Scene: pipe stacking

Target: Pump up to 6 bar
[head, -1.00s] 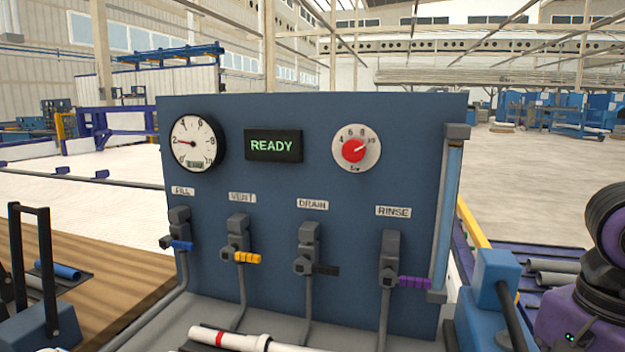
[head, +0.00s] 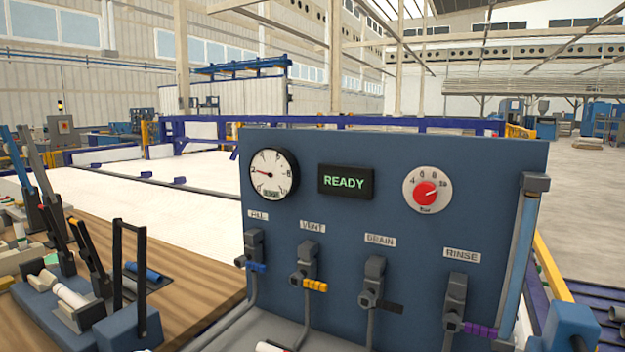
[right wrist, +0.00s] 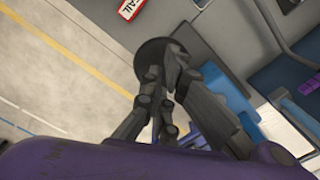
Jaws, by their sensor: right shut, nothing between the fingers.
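The blue panel (head: 395,150) carries a round gauge (head: 269,174), its needle near 2. A display (head: 346,182) reads READY. A red knob (head: 425,194) sits on a dial marked in bar, pointing to the upper right. Below are the FILL valve with a blue handle (head: 257,267), VENT with yellow (head: 315,286), DRAIN with black (head: 390,307) and RINSE with purple (head: 481,330). A blue block with a tall black U-shaped handle (head: 143,280) stands left on the wooden table. My right gripper (right wrist: 160,78) is shut and empty in the right wrist view. My left gripper is not visible.
Clamps with black levers (head: 85,250) crowd the wooden table (head: 195,260) at left. A clear tube (head: 525,250) runs up the panel's right edge. A red FAIL label (right wrist: 131,9) shows in the right wrist view, near a yellow floor line.

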